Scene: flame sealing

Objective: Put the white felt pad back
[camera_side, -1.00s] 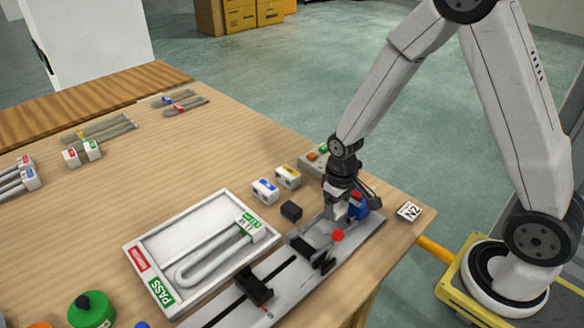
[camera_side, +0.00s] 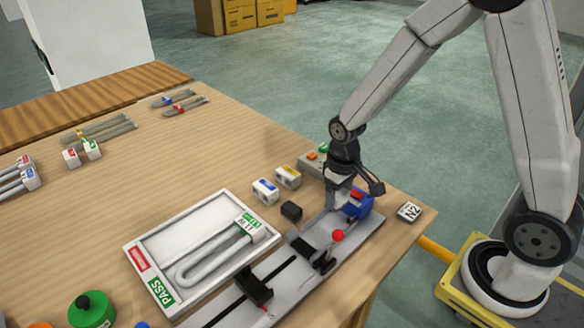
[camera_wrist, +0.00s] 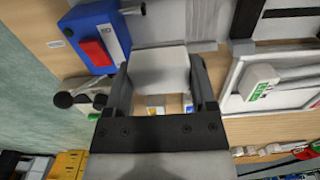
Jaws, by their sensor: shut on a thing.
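My gripper (camera_wrist: 157,95) is shut on the white felt pad (camera_wrist: 160,68), a pale block between the two dark fingers in the wrist view. In the side view my gripper (camera_side: 339,188) is above the far right end of the grey fixture rail (camera_side: 325,284), beside a blue device with a red part (camera_side: 360,208). The pad is hard to tell from the pale gripper parts in the side view. The blue device also shows in the wrist view (camera_wrist: 76,32), left of the pad.
A white tray (camera_side: 142,245) with a U-shaped tube lies left of the rail. A black block (camera_side: 291,211) and two small white boxes (camera_side: 265,190) stand near my gripper. A red-knobbed lever (camera_side: 338,235) rises from the rail. A control box (camera_side: 312,162) stands behind.

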